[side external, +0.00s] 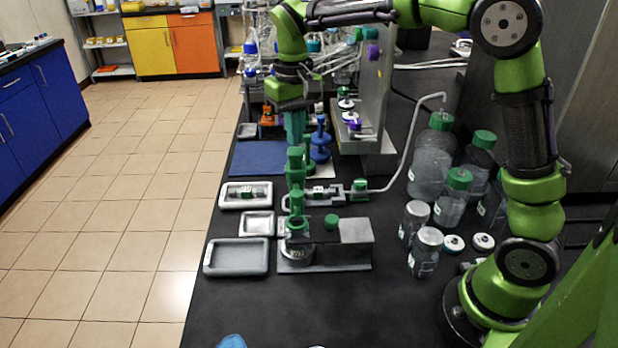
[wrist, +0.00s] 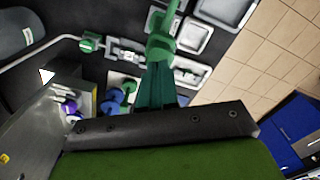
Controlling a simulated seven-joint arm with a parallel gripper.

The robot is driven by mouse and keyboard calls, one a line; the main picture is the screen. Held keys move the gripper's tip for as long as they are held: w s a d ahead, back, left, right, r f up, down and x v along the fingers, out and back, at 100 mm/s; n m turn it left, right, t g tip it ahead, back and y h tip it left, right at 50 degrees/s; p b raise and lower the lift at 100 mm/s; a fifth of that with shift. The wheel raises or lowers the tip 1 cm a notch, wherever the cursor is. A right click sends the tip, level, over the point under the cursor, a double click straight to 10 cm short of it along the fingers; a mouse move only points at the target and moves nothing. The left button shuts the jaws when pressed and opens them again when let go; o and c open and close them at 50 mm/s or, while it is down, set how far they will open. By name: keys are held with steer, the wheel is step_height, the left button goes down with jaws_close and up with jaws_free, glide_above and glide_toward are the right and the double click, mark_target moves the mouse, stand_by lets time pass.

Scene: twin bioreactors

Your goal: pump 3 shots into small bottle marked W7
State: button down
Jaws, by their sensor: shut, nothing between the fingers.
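My gripper (side external: 294,140) points straight down with its teal fingers together and empty. Its tips are at or just above a green upright pump head (side external: 296,165); I cannot tell if they touch. In the wrist view the fingers (wrist: 157,88) end close to the same green pump part (wrist: 161,42). Below the pump, a small bottle (side external: 297,254) with a pale label stands at the left end of a grey stand (side external: 325,267). The label is too small to read surely. A clear pump line (side external: 325,194) with green fittings runs right from the pump to a bent tube.
Large green-capped bottles (side external: 433,155) and smaller bottles (side external: 425,250) stand at the right. Grey trays (side external: 237,270) lie along the left table edge. A metal panel with knobs (side external: 372,90) and blue parts (side external: 320,145) stand behind. The front table is mostly clear.

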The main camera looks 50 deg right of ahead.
mark_target(296, 150)
stand_by(2.1)
stand_by(0.4)
steer(key=shift+f, duration=1.85)
steer(key=shift+r, duration=1.9)
steer(key=shift+f, duration=0.15)
steer(key=shift+f, duration=1.7)
steer(key=shift+r, duration=1.85)
